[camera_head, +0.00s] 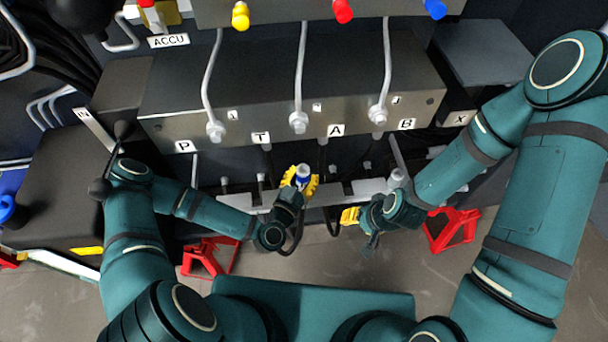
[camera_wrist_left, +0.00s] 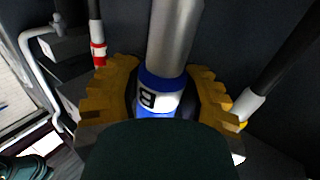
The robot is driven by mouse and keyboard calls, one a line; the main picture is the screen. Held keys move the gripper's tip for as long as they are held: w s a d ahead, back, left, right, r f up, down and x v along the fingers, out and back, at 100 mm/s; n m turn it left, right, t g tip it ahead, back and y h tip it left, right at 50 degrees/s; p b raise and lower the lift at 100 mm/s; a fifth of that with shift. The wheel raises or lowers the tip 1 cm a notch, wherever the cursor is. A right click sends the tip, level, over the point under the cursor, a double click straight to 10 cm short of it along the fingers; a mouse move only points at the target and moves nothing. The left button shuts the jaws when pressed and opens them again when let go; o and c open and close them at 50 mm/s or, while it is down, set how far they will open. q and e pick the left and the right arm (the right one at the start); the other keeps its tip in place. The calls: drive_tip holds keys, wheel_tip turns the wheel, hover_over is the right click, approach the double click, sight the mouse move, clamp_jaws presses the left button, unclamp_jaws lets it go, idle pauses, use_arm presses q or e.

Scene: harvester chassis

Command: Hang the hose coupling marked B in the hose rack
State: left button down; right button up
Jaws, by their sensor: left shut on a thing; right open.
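The hose coupling marked B (camera_wrist_left: 158,95) is blue with a white band and a metal cylinder. My left gripper (camera_wrist_left: 160,100) has its yellow jaws shut around it. In the head view the coupling (camera_head: 303,173) stands roughly upright in my left gripper (camera_head: 299,182), below the A label and in front of the dark block. A grey notched rail (camera_head: 372,187), which looks like the hose rack, runs behind and beside my left gripper. My right gripper (camera_head: 352,216) is open, to the right of the left one; its fingers are partly hidden.
The metal block (camera_head: 225,125) carries labels P, T, A and B, with grey pipes above. Red stands (camera_head: 208,257) (camera_head: 452,228) are on the floor at both sides. In the left wrist view, a red-banded hose (camera_wrist_left: 98,50) and a black hose (camera_wrist_left: 285,65) flank the coupling.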

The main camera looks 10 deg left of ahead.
use_arm(q)
drive_tip(key=shift+f+b, duration=0.95)
drive_tip(key=shift+f, duration=0.4)
idle(0.3)
drive_tip(key=shift+f+b, duration=1.5)
drive_tip(key=shift+f, duration=0.75)
drive_tip(key=shift+c, duration=2.2)
unclamp_jaws()
drive_tip(key=v, duration=0.8)
